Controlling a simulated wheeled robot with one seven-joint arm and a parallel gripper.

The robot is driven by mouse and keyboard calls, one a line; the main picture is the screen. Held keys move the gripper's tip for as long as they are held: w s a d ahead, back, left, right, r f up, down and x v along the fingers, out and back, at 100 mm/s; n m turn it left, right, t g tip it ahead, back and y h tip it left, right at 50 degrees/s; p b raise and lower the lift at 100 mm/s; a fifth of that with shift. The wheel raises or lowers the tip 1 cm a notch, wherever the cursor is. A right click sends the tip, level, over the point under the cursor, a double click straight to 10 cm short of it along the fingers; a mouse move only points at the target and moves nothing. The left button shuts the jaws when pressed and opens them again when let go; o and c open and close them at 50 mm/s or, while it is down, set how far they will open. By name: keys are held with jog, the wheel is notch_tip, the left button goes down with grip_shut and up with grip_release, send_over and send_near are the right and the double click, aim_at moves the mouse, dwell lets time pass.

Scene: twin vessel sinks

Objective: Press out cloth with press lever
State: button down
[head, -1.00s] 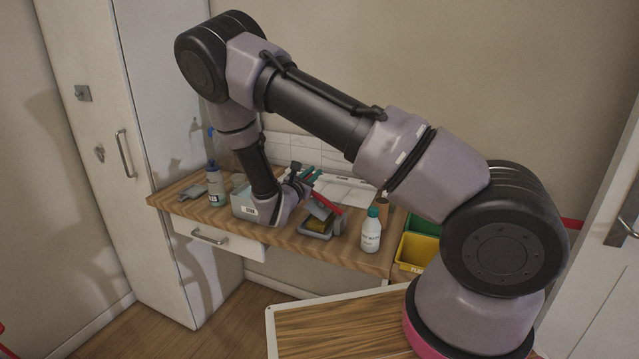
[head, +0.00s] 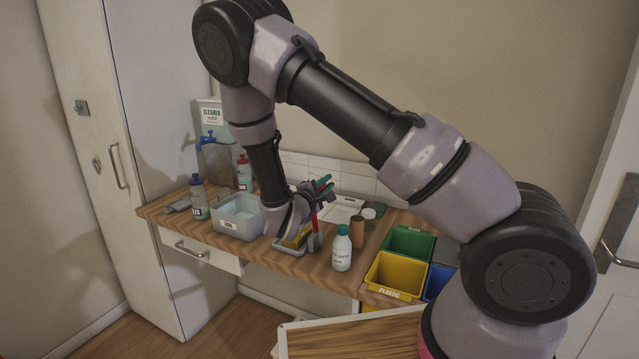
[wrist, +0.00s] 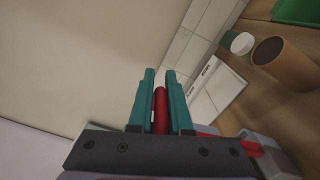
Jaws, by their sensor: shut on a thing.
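The red press lever (head: 314,222) stands nearly upright at the right side of the grey press (head: 289,251). My gripper (head: 324,185) is at the top of the lever. In the wrist view, its two teal fingers (wrist: 160,88) are on either side of the red lever bar (wrist: 160,112), shut on it. A yellowish cloth or pad (head: 298,239) shows in the press, partly hidden by my wrist. I cannot tell how far it is squeezed.
A grey basin of water (head: 237,217) stands left of the press. A white bottle (head: 342,248) and a brown cardboard tube (head: 357,230) stand to its right. Farther right are green (head: 408,242) and yellow bins (head: 392,275).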

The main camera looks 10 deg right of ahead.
jog(key=s+d+f+m, duration=0.2)
jog(key=s+d+m, duration=0.1)
jog(key=d, duration=0.2)
jog(key=shift+s+f+m, duration=0.3)
jog(key=shift+s+f, duration=0.05)
jog(key=shift+s, duration=0.05)
jog(key=shift+f, duration=0.1)
jog(key=c, duration=0.9)
grip_release()
jog(key=v, duration=1)
jog(key=shift+s+a, duration=0.2)
jog(key=shift+s, duration=0.1)
